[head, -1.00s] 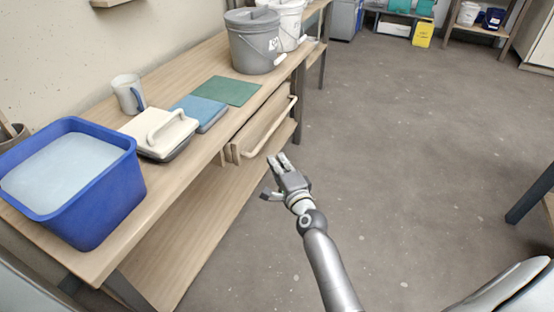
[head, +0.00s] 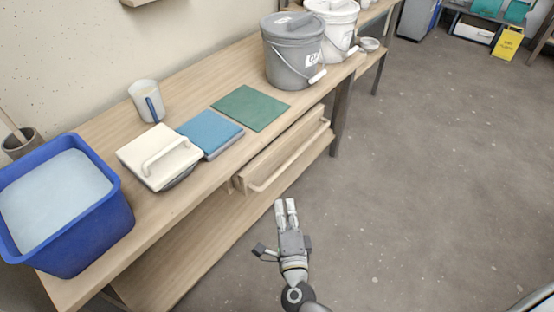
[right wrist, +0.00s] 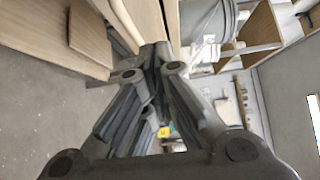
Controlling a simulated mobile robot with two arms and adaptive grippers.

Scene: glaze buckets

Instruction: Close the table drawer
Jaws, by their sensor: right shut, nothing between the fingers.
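The table drawer (head: 270,160) sits under the wooden table top (head: 85,270) and stands partly pulled out, with a long pale bar handle (head: 290,160) along its front. My right gripper (head: 286,204) is in front of the drawer, a little below and nearer than the handle, and apart from it. Its fingers are shut and empty; the right wrist view shows the fingers (right wrist: 155,60) close together, with wooden furniture at the upper left. My left gripper is not in view.
A lower shelf (head: 190,262) runs below.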

